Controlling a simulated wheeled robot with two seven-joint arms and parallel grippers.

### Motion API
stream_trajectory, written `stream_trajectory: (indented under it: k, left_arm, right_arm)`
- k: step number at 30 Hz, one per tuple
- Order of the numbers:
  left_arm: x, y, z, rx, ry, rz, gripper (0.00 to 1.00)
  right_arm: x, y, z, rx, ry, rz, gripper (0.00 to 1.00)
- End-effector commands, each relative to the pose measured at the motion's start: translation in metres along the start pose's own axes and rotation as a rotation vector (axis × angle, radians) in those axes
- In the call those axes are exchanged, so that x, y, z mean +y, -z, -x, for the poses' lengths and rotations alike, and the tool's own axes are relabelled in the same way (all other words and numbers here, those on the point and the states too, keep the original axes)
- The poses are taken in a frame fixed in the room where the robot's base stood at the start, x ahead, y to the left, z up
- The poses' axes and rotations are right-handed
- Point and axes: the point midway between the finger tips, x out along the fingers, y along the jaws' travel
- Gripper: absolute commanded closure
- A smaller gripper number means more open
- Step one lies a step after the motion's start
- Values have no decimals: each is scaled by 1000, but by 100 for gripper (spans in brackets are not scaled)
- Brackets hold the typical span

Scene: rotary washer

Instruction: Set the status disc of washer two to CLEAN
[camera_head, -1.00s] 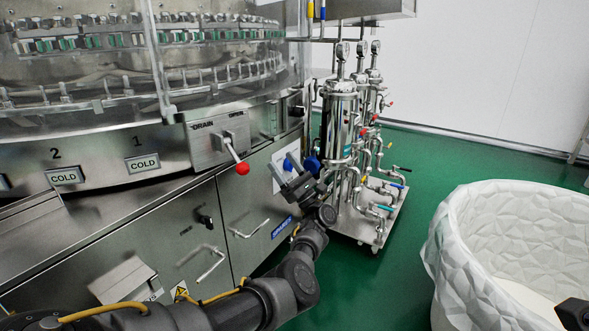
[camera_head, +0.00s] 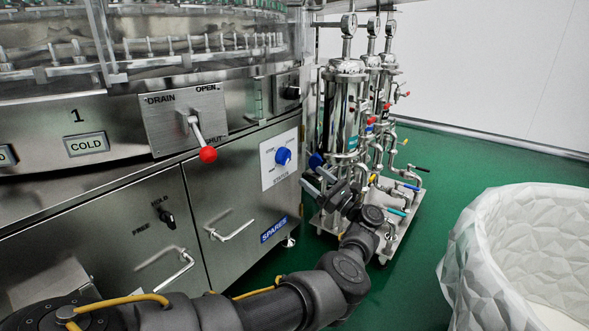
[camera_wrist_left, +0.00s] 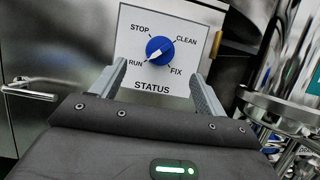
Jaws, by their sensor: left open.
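The status disc is a blue round knob (camera_head: 284,156) on a white panel on the washer's front. In the left wrist view the knob (camera_wrist_left: 159,50) has a white pointer aimed lower left at RUN. STOP is upper left, CLEAN upper right and FIX lower right. I cannot read a washer number on this panel. My left gripper (camera_head: 318,182) is open and empty, to the right of the panel in the head view. In the left wrist view its two fingers stand apart below the knob on either side, not gripping it. My right gripper is not seen.
A DRAIN lever with a red ball (camera_head: 208,154) sticks out left of the panel. A FREE/HOLD knob (camera_head: 168,219) and door handles (camera_head: 233,232) are below. A pipe rack (camera_head: 391,214) stands close behind my left gripper. A white bin (camera_head: 470,240) is at right.

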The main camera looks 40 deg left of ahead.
Motion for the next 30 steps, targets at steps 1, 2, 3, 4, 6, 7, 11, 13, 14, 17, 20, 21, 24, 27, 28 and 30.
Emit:
stream_trajectory:
  k: [1, 2, 3, 4, 6, 7, 11, 13, 14, 17, 20, 21, 24, 27, 28, 30]
  left_arm:
    - [1, 9, 2, 0, -2, 0, 26]
    - [1, 10, 3, 0, -2, -1, 26]
    - [1, 13, 3, 0, -3, -1, 26]
    - [2, 14, 3, 0, -4, -1, 26]
    - [2, 14, 2, 0, -5, -1, 26]
    - [2, 13, 1, -1, -6, -1, 26]
    - [3, 13, -4, -1, -9, -2, 26]
    - [3, 13, -12, -1, -10, -2, 26]
    - [3, 13, -16, -1, -11, -2, 26]
    - [4, 14, -32, -1, -11, -1, 26]
    - [3, 14, -51, -1, -9, 0, 26]
    - [3, 15, -58, -1, -9, 0, 26]
    - [3, 14, -75, -1, -8, 0, 26]
    - [2, 14, -89, -1, -7, -1, 26]
    - [2, 14, -92, -1, -5, -1, 26]
    - [2, 13, -98, 0, -5, 0, 26]
  right_arm:
    - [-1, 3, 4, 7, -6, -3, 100]
    - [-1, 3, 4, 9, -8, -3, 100]
    - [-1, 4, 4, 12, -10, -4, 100]
    - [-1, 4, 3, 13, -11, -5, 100]
    - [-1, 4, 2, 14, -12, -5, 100]
    - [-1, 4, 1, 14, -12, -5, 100]
    - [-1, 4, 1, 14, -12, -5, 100]
    - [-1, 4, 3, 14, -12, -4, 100]
    - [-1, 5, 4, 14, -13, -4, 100]
    - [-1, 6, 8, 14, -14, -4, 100]
    - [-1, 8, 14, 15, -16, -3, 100]
    - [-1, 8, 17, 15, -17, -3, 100]
    - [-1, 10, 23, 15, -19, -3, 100]
    - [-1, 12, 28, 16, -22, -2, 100]
    - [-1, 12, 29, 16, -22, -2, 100]
    - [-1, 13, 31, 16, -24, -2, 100]
